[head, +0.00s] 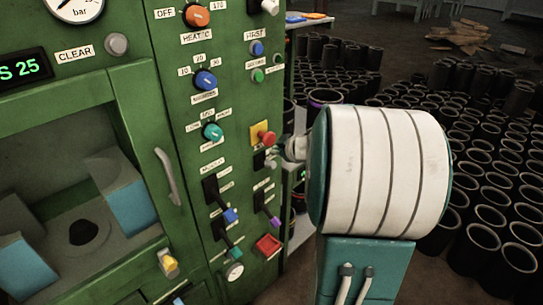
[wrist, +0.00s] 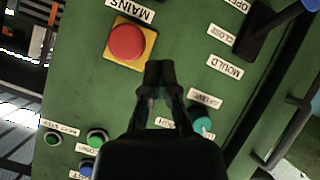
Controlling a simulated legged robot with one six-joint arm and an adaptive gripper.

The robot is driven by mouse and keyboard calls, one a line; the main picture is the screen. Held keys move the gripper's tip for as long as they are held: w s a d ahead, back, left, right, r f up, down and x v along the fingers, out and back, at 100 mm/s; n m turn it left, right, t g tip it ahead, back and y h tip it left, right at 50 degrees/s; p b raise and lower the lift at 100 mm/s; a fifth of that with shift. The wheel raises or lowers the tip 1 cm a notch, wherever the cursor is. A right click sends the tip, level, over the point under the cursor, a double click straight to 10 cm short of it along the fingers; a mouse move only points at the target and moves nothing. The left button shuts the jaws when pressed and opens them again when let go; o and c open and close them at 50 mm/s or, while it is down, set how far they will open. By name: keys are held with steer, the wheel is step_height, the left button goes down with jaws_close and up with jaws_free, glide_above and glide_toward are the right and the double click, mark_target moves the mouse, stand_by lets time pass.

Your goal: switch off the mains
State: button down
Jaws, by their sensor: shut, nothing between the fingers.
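The mains control is a round red button on a yellow square plate, with a MAINS label beside it. It shows in the wrist view (wrist: 127,43) and on the green panel in the head view (head: 267,138). My gripper's fingers are together and empty in the wrist view (wrist: 160,72), in front of the panel and just below and right of the yellow plate. In the head view my gripper (head: 272,160) is small and partly hidden, just below the button. I cannot tell whether the fingertips touch the panel.
A teal knob (wrist: 203,125) and a black lever (wrist: 262,30) are close by in the wrist view. The panel also holds an orange knob (head: 197,15), a blue knob (head: 206,79) and a red square switch (head: 268,245). Many black sleeves (head: 490,200) stand on the floor at right.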

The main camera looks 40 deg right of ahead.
glide_above(267, 164)
steer(key=a, duration=0.2)
steer(key=f, duration=0.5)
steer(key=shift+w+f, duration=0.15)
steer(key=shift+w, duration=0.1)
steer(key=d+f, duration=0.1)
steer(key=s+f, duration=0.1)
steer(key=f, duration=0.1)
steer(key=shift+s+d, duration=0.2)
steer(key=shift+d, duration=0.2)
